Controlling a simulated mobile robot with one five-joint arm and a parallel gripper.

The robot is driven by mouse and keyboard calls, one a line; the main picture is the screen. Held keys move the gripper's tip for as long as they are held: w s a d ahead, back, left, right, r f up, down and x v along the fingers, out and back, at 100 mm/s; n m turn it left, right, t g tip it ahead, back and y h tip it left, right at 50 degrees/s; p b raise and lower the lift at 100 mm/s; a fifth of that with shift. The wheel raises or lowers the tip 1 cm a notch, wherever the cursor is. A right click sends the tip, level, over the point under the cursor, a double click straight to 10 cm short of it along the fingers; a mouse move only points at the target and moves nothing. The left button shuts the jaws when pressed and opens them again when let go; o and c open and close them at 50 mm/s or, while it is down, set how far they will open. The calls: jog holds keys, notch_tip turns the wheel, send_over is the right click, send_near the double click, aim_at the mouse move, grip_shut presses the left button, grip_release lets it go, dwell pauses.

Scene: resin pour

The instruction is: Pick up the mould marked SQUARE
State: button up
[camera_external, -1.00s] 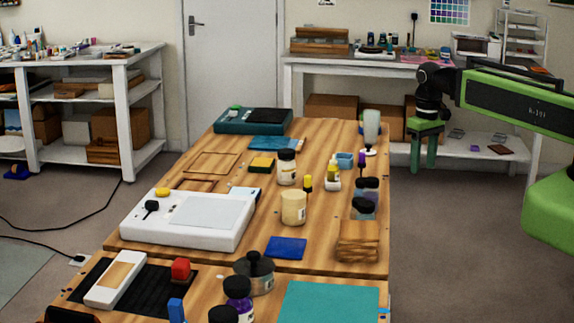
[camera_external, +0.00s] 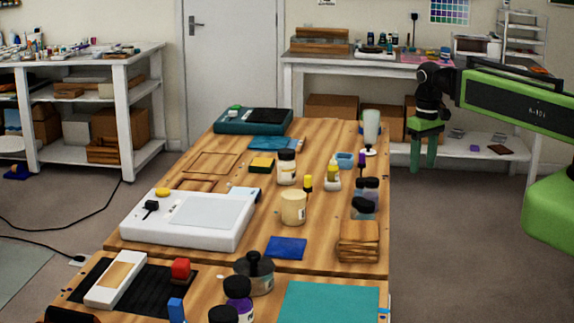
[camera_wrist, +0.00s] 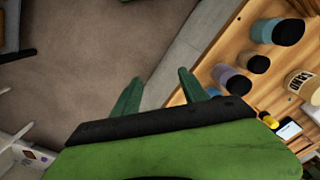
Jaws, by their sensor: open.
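I cannot read the word SQUARE on anything in either view, so I cannot tell which thing is that mould. A flat blue square piece (camera_external: 286,247) lies near the front of the far bench, and a small light-blue dish (camera_external: 345,161) sits further back; no marking shows on either. My gripper (camera_external: 423,158) hangs over the floor to the right of the bench, fingers down, open and empty. In the wrist view my gripper (camera_wrist: 160,86) has its two green fingers apart, with floor and the bench edge beyond them.
The wooden bench (camera_external: 220,208) carries a white light box (camera_external: 190,220), a cream jar (camera_external: 293,207), dark-lidded jars (camera_external: 363,208) and a wooden block stack (camera_external: 358,242) along its right side. A white shelf table (camera_external: 400,70) stands behind. The floor (camera_external: 450,240) right of the bench is clear.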

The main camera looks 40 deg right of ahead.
jog(key=o, duration=0.6)
jog(key=shift+o, duration=0.2)
